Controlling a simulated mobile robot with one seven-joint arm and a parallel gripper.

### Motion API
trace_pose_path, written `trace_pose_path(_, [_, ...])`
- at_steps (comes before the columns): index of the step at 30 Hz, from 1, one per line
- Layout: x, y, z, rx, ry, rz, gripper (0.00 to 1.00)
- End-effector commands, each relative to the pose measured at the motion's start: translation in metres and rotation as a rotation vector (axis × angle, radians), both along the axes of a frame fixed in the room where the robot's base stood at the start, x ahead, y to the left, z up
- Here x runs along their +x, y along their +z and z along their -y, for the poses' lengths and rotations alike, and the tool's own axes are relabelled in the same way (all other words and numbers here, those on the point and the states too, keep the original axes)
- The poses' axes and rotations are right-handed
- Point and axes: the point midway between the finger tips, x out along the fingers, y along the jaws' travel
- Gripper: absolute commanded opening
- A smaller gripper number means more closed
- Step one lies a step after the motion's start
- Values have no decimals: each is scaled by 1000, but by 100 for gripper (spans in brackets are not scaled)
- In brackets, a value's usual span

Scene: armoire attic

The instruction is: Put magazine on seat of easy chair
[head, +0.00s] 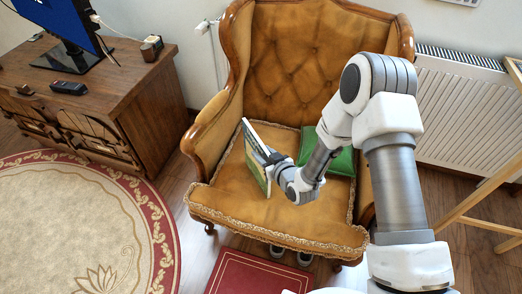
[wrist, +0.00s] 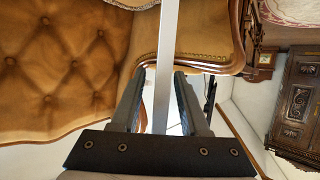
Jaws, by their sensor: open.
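The magazine (head: 255,160) is at the seat (head: 228,195) of the tan easy chair (head: 300,65). It stands on edge, slightly tilted, and its lower edge appears to meet the seat cushion. My gripper (head: 270,162) is at the magazine's right side, low over the seat. In the wrist view the magazine (wrist: 167,50) shows edge-on as a pale strip between the two fingers of my gripper (wrist: 160,78). The fingers are open, with a visible gap on each side of the strip.
A green cushion (head: 341,160) lies on the seat to the right, behind my arm. The chair's wooden-edged armrests (head: 205,135) flank the seat.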

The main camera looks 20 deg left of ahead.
Motion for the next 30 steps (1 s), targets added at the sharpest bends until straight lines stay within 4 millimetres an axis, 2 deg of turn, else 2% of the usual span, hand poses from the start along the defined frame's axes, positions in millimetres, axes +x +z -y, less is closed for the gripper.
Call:
trace_pose_path(9, [-39, 27, 50, -1, -2, -3, 45])
trace_pose_path(15, [-55, 38, 70, -1, -1, 0, 45])
trace_pose_path(25, [-60, 40, 75, 1, 0, 1, 45])
trace_pose_path(30, [-52, 47, 79, -20, -8, 3, 45])
